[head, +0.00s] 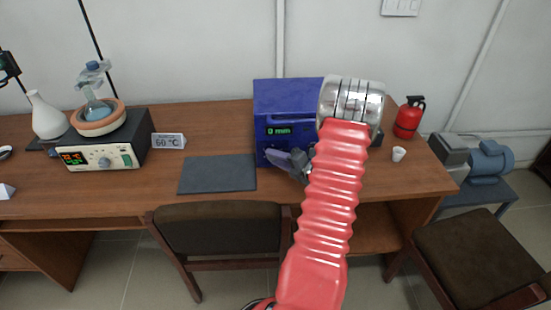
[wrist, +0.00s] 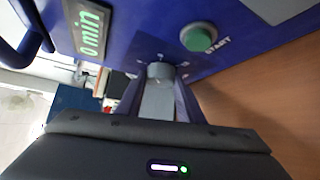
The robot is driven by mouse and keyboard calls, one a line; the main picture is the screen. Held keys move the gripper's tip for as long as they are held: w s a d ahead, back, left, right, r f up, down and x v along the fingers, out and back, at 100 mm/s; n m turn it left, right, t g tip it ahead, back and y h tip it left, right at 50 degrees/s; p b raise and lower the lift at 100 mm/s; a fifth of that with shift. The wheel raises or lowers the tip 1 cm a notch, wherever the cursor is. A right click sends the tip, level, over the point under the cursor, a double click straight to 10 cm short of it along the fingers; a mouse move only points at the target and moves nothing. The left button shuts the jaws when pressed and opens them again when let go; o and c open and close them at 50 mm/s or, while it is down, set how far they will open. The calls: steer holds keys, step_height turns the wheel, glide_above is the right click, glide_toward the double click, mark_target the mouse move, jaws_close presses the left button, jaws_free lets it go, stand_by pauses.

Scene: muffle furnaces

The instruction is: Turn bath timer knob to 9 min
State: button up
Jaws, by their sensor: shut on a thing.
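The blue bath unit (head: 288,97) stands on the desk, with a green-lit display (head: 278,132). In the wrist view the display (wrist: 93,33) reads 0 min, tilted sideways. The grey timer knob (wrist: 160,71) is on the blue front panel, with small white scale marks around it. My gripper (wrist: 159,88) is shut on the knob, one finger on each side. In the head view my gripper (head: 297,160) is at the lower front of the unit, and my arm hides the knob and the unit's right part.
A green START button (wrist: 198,38) is beside the knob. A dark mat (head: 218,174) lies left of the unit. A small white cup (head: 398,154) and a red extinguisher (head: 408,118) are to the right.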

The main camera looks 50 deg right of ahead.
steer(key=shift+s+d+f+m+t, duration=0.1)
steer(key=shift+f+m+t, duration=0.1)
steer(key=shift+m+t, duration=0.4)
steer(key=o, duration=1.1)
steer(key=shift+s, duration=0.1)
steer(key=s, duration=0.4)
steer(key=s+r, duration=0.1)
steer(key=s, duration=0.4)
steer(key=s+a+r, duration=0.1)
steer(key=s, duration=0.3)
steer(key=shift+s, duration=0.15)
